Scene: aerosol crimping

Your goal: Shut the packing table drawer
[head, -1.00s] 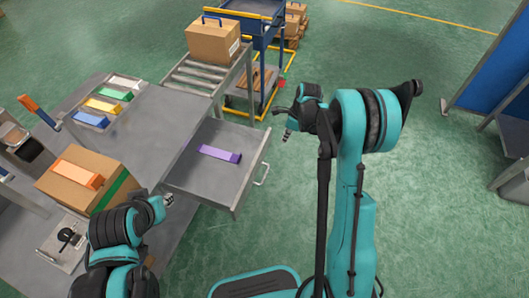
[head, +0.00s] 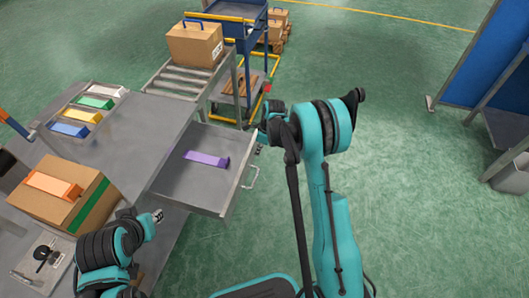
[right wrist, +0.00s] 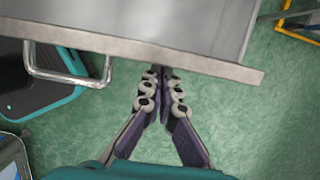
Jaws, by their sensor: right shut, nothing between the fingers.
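The packing table drawer (head: 207,184) stands pulled out from the grey packing table (head: 150,140), with a purple carton (head: 206,159) lying in it. Its metal handle (head: 251,178) is on the outer front face. My right gripper (head: 259,149) is at the far end of that front, beyond the handle. In the right wrist view, the shut, empty fingers (right wrist: 162,75) point at the drawer front's edge (right wrist: 150,50), right of the handle (right wrist: 68,74). They look very close to it; contact is unclear. My left gripper (head: 158,216) is beside the table's near edge; its fingers are too small to read.
A roller conveyor (head: 182,80) with a cardboard box (head: 195,43) lies behind the drawer, near a blue cart (head: 240,40). Another box (head: 62,195) and several coloured cartons are on the table.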

